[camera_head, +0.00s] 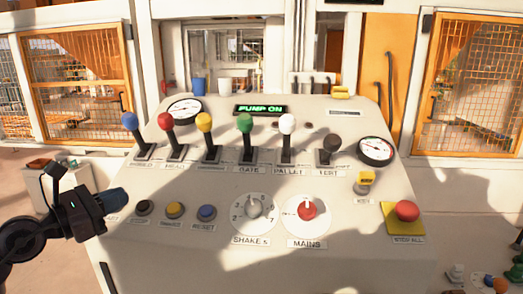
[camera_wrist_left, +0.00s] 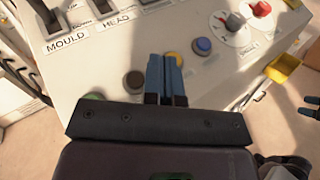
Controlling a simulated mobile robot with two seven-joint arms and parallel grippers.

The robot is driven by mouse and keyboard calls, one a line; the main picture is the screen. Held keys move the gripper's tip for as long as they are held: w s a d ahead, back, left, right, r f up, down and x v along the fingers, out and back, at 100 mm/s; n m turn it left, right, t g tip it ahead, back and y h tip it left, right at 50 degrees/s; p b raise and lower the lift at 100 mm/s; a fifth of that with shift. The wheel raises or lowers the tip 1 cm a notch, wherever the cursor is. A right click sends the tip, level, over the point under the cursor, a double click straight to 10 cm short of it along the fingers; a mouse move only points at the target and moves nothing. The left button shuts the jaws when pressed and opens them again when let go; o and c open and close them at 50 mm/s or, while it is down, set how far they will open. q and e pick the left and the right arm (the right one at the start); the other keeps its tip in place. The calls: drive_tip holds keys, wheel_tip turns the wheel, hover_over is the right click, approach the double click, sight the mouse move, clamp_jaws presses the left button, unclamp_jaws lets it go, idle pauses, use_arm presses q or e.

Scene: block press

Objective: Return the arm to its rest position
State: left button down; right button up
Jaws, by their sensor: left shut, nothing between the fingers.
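My left gripper (camera_head: 117,199) comes in from the left in the head view, at the left edge of the control panel (camera_head: 330,190). Its blue fingers are shut and empty, and they also show in the left wrist view (camera_wrist_left: 165,75). In the head view the fingers are beside the row of push buttons, left of the black button (camera_head: 143,207). In the wrist view the fingertips overlap the panel near the yellow button (camera_wrist_left: 173,59); I cannot tell any contact.
The panel carries several levers, including a blue one (camera_head: 130,121) and a red one (camera_head: 166,121), two knobs and a red emergency button (camera_head: 407,211) on yellow. A display (camera_head: 261,109) reads PUMP ON. Orange mesh fences flank the panel.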

use_arm(q)
drive_tip(key=s+a+f+m+y, duration=0.3)
drive_tip(key=s+f+m+y, duration=0.5)
drive_tip(key=m, duration=0.9)
drive_tip(key=s+a+f+m+y, duration=0.5)
drive_tip(key=f+m+y, duration=0.45)
drive_tip(key=m, duration=0.75)
drive_tip(key=s+d+f+n+g+h, duration=0.35)
drive_tip(key=s+d+f+g, duration=0.2)
drive_tip(key=s, duration=0.35)
drive_tip(key=s+d+f+n+g+h, duration=0.2)
drive_tip(key=s+d+f+n+g, duration=0.3)
drive_tip(key=s+f, duration=0.3)
drive_tip(key=w+f+t, duration=0.6)
drive_tip(key=f+t, duration=0.2)
drive_tip(key=f, duration=0.1)
drive_tip(key=shift+w+f+m, duration=0.2)
drive_tip(key=shift+f+m, duration=0.1)
drive_tip(key=shift+m, duration=0.05)
use_arm(e)
drive_tip(key=shift+w+a+r, duration=0.1)
drive_tip(key=shift+w+r, duration=0.1)
drive_tip(key=shift+w, duration=0.15)
use_arm(q)
drive_tip(key=shift+d, duration=0.1)
use_arm(e)
drive_tip(key=shift+s+f, duration=0.1)
drive_tip(key=shift+s, duration=0.05)
